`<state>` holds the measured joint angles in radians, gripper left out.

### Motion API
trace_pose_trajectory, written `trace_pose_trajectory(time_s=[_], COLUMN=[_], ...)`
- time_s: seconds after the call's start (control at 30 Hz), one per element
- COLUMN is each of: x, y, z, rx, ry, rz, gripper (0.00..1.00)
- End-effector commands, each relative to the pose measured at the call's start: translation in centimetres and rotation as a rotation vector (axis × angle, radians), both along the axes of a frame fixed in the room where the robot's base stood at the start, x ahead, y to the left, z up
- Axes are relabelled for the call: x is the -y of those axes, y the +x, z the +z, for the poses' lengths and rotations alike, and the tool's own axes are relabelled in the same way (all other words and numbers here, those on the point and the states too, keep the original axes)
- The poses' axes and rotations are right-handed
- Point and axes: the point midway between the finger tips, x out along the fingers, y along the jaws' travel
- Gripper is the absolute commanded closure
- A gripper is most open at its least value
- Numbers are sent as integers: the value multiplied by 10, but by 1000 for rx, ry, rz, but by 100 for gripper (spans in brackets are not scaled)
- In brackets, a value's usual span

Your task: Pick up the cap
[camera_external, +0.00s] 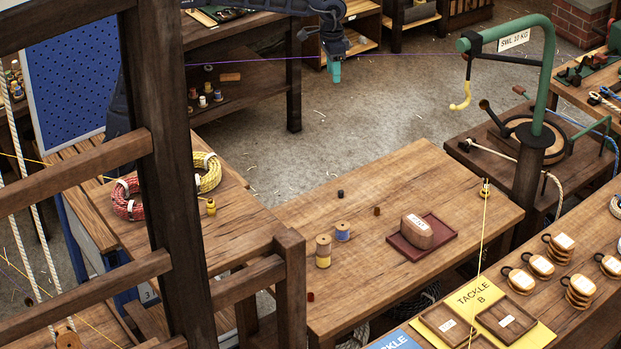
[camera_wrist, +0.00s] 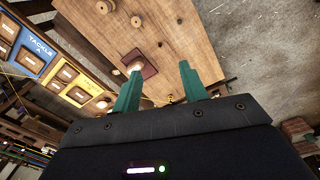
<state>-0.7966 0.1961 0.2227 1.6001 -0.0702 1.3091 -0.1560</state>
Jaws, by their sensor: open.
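No thing is plainly marked as the cap. Two small pieces stand on the middle wooden table (camera_external: 300,215): a black one (camera_external: 340,194) and a brown one (camera_external: 377,211); I cannot tell whether either is the cap. A small dark red piece (camera_external: 310,297) is at the table's near left edge. My gripper (camera_external: 333,70) hangs high beyond the table's far edge, its teal fingers pointing down. In the wrist view my gripper (camera_wrist: 159,77) has its two fingers well apart with nothing between them, and the tabletop (camera_wrist: 185,40) lies beyond.
The table also bears a blue spool (camera_external: 342,231), a tan and yellow spool (camera_external: 323,250) and a dark red tray (camera_external: 447,238) holding a labelled brown block (camera_external: 417,230). A wooden post (camera_external: 165,150) and rails stand at the left. A purple line (camera_external: 260,60) crosses near my gripper.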

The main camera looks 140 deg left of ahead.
Motion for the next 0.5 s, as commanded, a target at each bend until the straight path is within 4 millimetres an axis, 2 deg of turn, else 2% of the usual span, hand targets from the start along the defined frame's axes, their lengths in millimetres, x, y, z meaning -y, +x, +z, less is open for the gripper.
trace_pose_trajectory(time_s=[0.03, 0.2, 0.5], x=[-12, -42, -77], y=[-5, -18, -36], z=[-4, -14, -25], rx=[-6, -22, -39], ry=[-4, -13, -23], rz=[20, 72, 133], gripper=[57, 57, 57])
